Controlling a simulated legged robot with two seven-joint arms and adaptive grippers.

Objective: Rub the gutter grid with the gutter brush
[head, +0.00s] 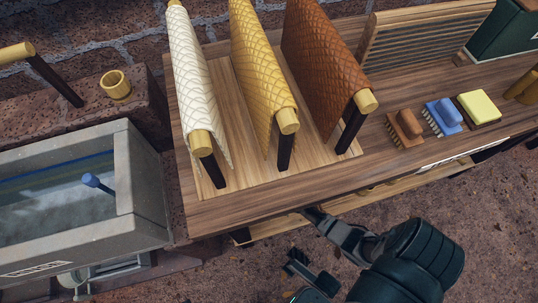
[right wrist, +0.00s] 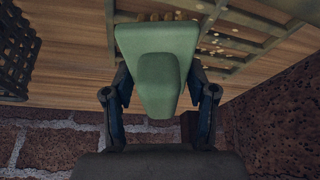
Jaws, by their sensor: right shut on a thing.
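A grey-green grid (right wrist: 222,22) with small pale specks, seemingly the gutter grid, lies just beyond the brush. I cannot tell whether they touch. In the head view the brush and grid are not clearly visible.
A stone water basin (head: 140,190) stands at left. A dark slatted basket (right wrist: 14,55) is left in the wrist view.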

